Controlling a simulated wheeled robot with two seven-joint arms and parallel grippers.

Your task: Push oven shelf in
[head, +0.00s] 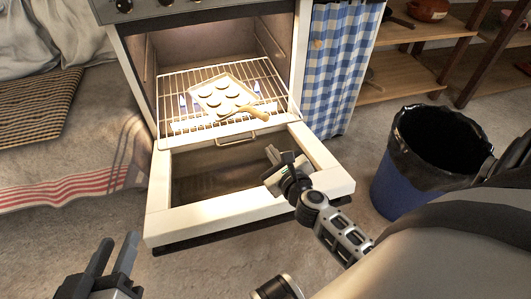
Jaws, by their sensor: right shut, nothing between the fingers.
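The oven shelf (171,87) is a wire rack in the lit oven (137,62), its front edge near the mouth above the lowered door. How far it sticks out is hard to tell. A pale baking tray (243,92) with several round pieces lies on it, with a wooden-handled tool (243,112) at its front right. My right gripper (276,157) is shut and empty over the right part of the open oven door (165,212), in front of the shelf and apart from it. My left gripper (117,252) is open and empty at the lower left, away from the oven.
The open door with its dark glass juts out into the floor space. A blue bin (398,188) with a black liner stands at the right. A checked curtain (337,65) hangs beside the oven. A striped cloth (75,194) lies at the left. Wooden shelves (398,76) stand behind.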

